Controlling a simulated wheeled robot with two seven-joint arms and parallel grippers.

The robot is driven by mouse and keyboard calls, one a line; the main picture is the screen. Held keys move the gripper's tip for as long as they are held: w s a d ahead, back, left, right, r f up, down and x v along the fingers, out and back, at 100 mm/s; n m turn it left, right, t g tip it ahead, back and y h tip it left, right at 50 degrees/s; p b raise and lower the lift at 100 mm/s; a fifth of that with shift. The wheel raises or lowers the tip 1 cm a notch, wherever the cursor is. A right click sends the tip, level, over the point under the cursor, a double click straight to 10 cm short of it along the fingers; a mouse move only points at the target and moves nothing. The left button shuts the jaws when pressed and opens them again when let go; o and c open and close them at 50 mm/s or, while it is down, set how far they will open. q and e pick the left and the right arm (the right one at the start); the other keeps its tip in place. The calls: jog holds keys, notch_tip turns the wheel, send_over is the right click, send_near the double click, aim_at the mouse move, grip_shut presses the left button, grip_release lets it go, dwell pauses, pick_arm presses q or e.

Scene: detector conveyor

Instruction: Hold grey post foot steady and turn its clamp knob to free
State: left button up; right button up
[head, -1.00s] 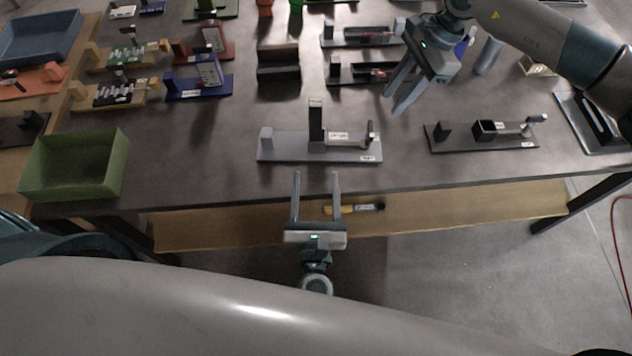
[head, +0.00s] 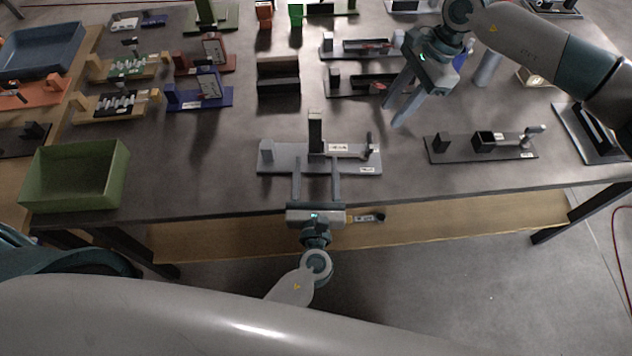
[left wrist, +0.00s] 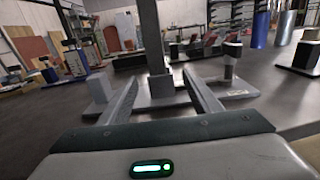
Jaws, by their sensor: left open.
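The grey post foot (head: 275,160) lies near the table's front edge in the head view, with a dark upright post (head: 315,130) at its middle. A small upright part, which looks like the clamp knob (head: 369,148), stands at its right end. My left gripper (head: 316,162) is open and empty at the front edge of the foot. In the left wrist view the post (left wrist: 150,38) rises just beyond and between the fingertips (left wrist: 160,80); I cannot tell if they touch it. My right gripper (head: 394,112) is open and empty above the table, behind and right of the foot.
A black-based fixture (head: 460,150) stands to the right of the foot. A green tray (head: 75,190) is at the front left. Dark fixtures (head: 278,85) stand behind. The table (head: 215,150) left of the foot is clear. A wooden shelf (head: 480,215) lies below the front edge.

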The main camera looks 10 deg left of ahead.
pick_arm(q)
jog(key=x, duration=1)
grip_shut()
pick_arm(e)
jog(key=shift+c, duration=0.5)
jog(key=shift+m, duration=0.3)
jog(key=a+r+m+h, duration=0.1)
jog(key=m, duration=0.6)
jog(key=s+a+r+m+t+h, duration=0.1)
jog(key=m, duration=0.6)
jog(key=s+a+r+m+h, duration=0.1)
jog(key=m, duration=0.5)
jog(key=shift+a+m+t+h, duration=0.3)
jog(key=shift+a+m+t, duration=0.1)
